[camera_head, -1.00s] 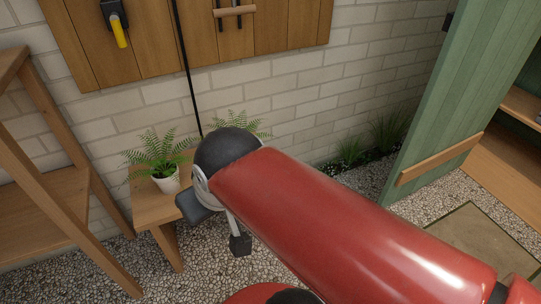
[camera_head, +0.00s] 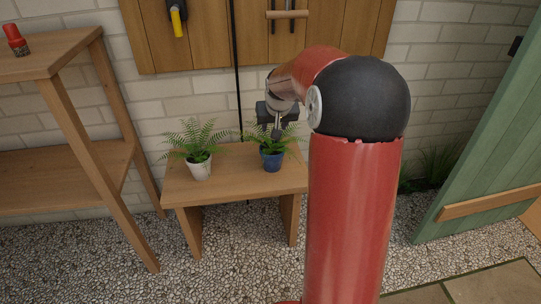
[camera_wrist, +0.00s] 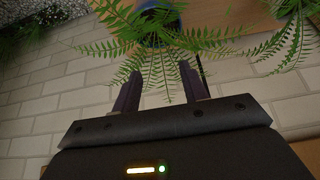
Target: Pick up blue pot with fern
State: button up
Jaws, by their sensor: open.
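The blue pot (camera_head: 271,161) holds a green fern (camera_head: 262,136) and stands upright on the right part of a low wooden bench (camera_head: 232,188). My gripper (camera_head: 277,132) is at the fern, just above the blue pot, partly hidden by my own arm. In the wrist view my gripper (camera_wrist: 163,92) is open, its two fingers pointing toward the fern (camera_wrist: 155,48). Fronds reach between and over the fingers. The blue pot (camera_wrist: 155,13) shows beyond the fingertips at the top edge. No contact with the pot is seen.
A white pot (camera_head: 199,170) with another fern stands left on the bench. A wooden shelf (camera_head: 70,150) with a red-topped shaker (camera_head: 16,40) is at the left. A brick wall is close behind. A green door (camera_head: 480,150) stands at the right.

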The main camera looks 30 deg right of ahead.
aim_at(272, 148)
jog(key=x, duration=0.7)
jog(key=shift+s+a+f, duration=0.15)
jog(key=shift+s, duration=0.15)
grip_shut()
dwell(1.0)
